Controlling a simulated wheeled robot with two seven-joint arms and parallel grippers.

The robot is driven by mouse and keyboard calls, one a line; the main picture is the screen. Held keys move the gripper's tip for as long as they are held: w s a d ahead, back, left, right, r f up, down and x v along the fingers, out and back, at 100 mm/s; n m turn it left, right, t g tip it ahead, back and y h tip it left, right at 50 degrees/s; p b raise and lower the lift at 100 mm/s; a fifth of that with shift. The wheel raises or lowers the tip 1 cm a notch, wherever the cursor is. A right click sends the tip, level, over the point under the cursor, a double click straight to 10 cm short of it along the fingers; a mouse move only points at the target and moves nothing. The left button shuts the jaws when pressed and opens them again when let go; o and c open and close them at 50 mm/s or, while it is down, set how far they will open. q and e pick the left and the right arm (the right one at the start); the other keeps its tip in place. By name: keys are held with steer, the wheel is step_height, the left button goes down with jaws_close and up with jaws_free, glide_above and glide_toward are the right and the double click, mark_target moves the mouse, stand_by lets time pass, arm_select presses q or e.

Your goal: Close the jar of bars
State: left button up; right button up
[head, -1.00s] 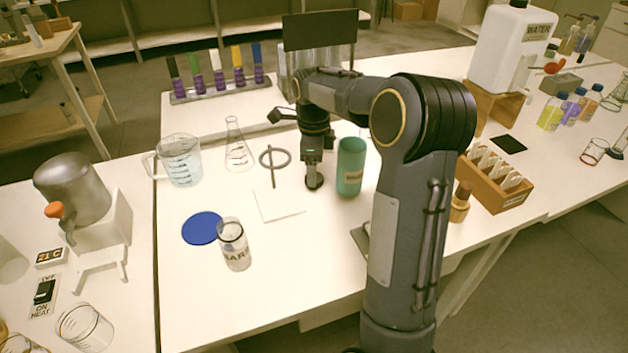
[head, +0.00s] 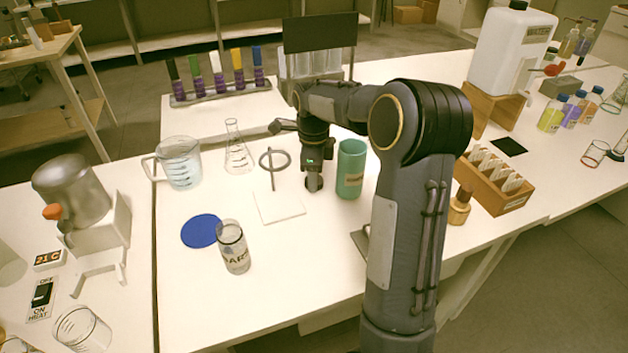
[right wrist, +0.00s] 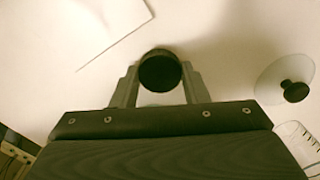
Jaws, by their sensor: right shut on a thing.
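A clear glass jar with black lettering (head: 234,250), partly readable as BARS, stands upright and open-topped at the front of the middle table. A blue disc (head: 201,230) lies flat beside it on the left. My right gripper (head: 313,178) points down behind and to the right of the jar, left of a green cylinder. In the right wrist view it is shut on a round black knob (right wrist: 160,71); what lies under the knob is mostly hidden. A clear round lid with a black knob (right wrist: 294,91) lies apart on the right there. My left gripper is out of view.
A green cylinder (head: 351,170) stands close to the right gripper. A white square sheet (head: 279,207), a ring stand (head: 273,165), a flask (head: 237,150) and a beaker (head: 178,163) stand or lie nearby. The table around the jar's front is clear.

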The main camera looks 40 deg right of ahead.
steer(key=shift+r, duration=0.55)
step_height(320, 180, up, 3)
steer(key=shift+f+p, duration=0.2)
steer(key=shift+p, duration=0.2)
steer(key=s+a+r+p, duration=0.1)
steer(key=s+a+r, duration=0.7)
steer(key=s, duration=0.3)
steer(key=shift+a+r, duration=0.35)
steer(key=shift+r, duration=0.3)
